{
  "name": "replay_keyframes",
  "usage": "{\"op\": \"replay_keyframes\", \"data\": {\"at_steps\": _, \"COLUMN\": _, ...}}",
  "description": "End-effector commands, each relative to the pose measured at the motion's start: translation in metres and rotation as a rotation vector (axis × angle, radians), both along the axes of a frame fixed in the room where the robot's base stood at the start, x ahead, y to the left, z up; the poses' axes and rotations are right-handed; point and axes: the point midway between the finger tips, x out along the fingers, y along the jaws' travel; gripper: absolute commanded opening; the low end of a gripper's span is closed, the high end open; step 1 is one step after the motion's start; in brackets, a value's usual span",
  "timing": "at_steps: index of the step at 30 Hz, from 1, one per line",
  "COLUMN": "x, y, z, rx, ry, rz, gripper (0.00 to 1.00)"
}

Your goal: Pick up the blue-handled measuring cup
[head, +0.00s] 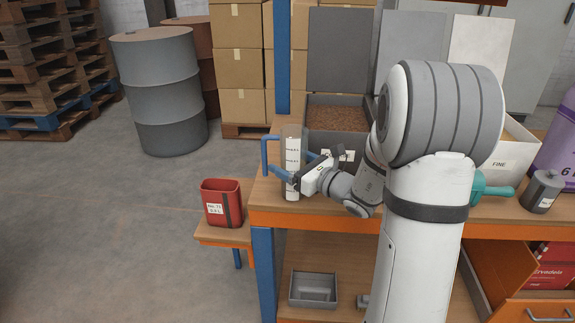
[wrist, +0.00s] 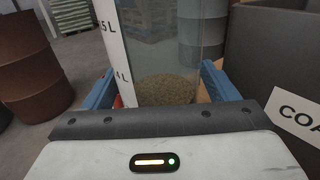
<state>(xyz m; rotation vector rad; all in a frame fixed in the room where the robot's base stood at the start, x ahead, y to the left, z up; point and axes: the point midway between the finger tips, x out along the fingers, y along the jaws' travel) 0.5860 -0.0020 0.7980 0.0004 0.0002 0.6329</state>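The measuring cup (head: 293,160) is a tall clear cylinder with a white scale strip and a blue handle (head: 265,156) on its left. It stands upright at the left end of the wooden bench. My gripper (head: 296,170) is at the cup from the right, with its blue fingers on either side. In the wrist view the cup (wrist: 165,45) shows brown grains low inside it. The gripper (wrist: 160,85) has its fingers spread wide around the cup. A small gap shows beside the left finger; contact on the right is unclear. The handle is not identifiable there.
A grey bin of brown grain (head: 337,118) stands close behind the cup; its dark wall (wrist: 270,60) is at right in the wrist view. A red tub (head: 222,203) sits on a low stand at left. A grey tray (head: 313,289) lies on the lower shelf.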

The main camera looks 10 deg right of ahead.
Motion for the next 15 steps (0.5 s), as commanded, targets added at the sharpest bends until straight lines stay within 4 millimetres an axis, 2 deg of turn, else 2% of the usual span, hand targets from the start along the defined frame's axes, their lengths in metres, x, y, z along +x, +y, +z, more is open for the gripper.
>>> {"op": "replay_keyframes", "data": {"at_steps": 2, "x": -0.0001, "y": -0.0002, "z": 0.0000, "rx": 0.000, "ry": 0.000, "rz": 0.000, "gripper": 0.74}}
{"op": "replay_keyframes", "data": {"at_steps": 15, "x": -0.0003, "y": -0.0008, "z": 0.0000, "rx": 0.000, "ry": 0.000, "rz": -0.001, "gripper": 0.38}}
